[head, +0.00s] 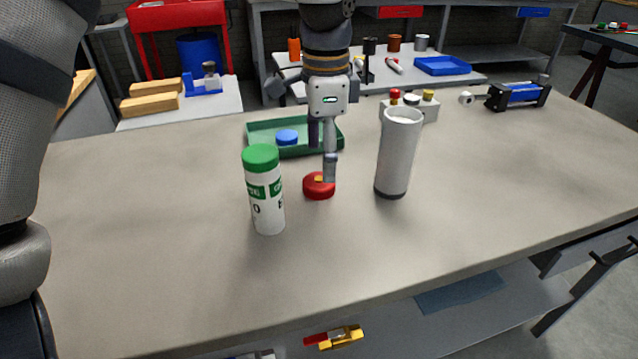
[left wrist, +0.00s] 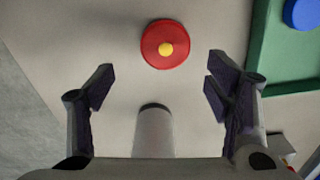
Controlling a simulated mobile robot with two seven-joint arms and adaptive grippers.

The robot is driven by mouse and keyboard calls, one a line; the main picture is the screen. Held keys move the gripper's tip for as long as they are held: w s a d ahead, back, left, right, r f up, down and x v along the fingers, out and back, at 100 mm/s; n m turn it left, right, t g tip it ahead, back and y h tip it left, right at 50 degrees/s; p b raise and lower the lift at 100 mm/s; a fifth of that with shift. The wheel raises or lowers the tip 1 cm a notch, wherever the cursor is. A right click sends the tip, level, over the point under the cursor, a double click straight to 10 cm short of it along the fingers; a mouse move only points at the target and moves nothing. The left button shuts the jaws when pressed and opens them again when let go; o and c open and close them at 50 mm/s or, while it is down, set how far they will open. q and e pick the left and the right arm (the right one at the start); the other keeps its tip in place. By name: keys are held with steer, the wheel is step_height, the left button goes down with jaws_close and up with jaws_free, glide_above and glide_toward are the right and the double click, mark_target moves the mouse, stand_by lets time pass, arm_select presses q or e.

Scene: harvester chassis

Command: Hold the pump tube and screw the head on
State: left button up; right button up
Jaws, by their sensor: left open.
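The pump tube (head: 396,155) is a pale grey cylinder with a dark base, standing upright on the bench right of centre. Its top looks open. The head (head: 318,188) seems to be the round red piece with a yellow centre, lying on the bench left of the tube. My left gripper (head: 322,163) points down over the bench near the head, open and empty. In the left wrist view, the red head (left wrist: 165,44) lies ahead of the open fingers (left wrist: 158,85), and the tube (left wrist: 153,130) shows below, between them. My right gripper is not in view.
A white canister with green lid (head: 264,192) stands left of the head. Behind lies a green tray (head: 300,148) holding a blue disc (head: 287,137). A button block (head: 425,108) stands behind the tube; a blue cylinder device (head: 520,94) lies far right. The bench front is clear.

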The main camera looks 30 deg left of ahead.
mark_target(321, 178)
arm_select(q)
steer(key=f, duration=0.3)
steer(key=a+f, duration=0.1)
steer(key=f, duration=0.1)
steer(key=shift+w, duration=0.1)
steer(key=shift+d, duration=0.1)
steer(key=c, duration=1.3)
